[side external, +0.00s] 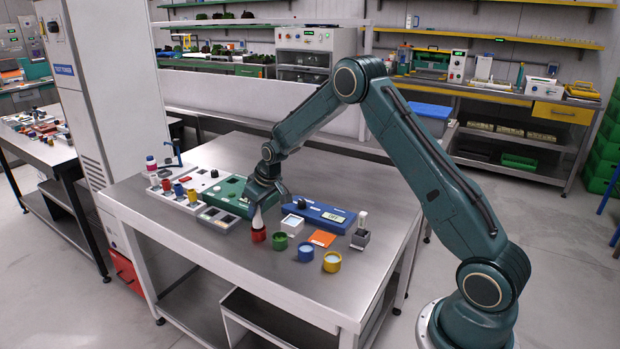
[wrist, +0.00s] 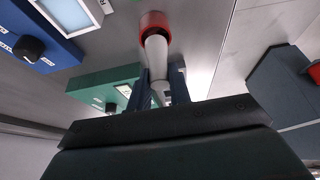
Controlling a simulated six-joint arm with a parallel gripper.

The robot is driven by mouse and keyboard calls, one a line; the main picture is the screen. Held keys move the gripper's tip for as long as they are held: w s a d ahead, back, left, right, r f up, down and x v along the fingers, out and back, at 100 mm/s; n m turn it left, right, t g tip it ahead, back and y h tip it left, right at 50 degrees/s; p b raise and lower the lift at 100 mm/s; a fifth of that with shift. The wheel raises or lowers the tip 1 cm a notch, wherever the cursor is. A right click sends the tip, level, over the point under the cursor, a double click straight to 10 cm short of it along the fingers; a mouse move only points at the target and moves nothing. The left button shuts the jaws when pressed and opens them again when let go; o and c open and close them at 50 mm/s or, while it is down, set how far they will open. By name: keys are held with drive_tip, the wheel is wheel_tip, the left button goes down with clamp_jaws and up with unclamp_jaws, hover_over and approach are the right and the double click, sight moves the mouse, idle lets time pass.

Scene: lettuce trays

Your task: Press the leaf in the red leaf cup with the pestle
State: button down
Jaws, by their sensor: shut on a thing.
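The red leaf cup (side external: 259,236) stands on the steel table in the side view, at the left end of a row of coloured cups. It also shows in the wrist view (wrist: 153,18). The pale, tapered pestle (side external: 257,217) is upright, with its lower end at the mouth of the red cup. My gripper (side external: 263,200) is directly above the red cup and shut on the pestle, which also shows between the fingers in the wrist view (wrist: 157,62). The leaf is hidden inside the cup, and I cannot tell whether the pestle touches it.
Green (side external: 280,241), blue (side external: 306,252) and yellow (side external: 332,261) cups stand to the right of the red one. A grey open box (side external: 216,220) is close on the left. The table's front is clear.

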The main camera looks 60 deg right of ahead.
sight(258, 217)
drive_tip(key=shift+s+f, duration=0.1)
drive_tip(key=shift+f, duration=1.6)
idle(1.5)
drive_tip(key=shift+r, duration=0.15)
drive_tip(key=shift+r, duration=3.25)
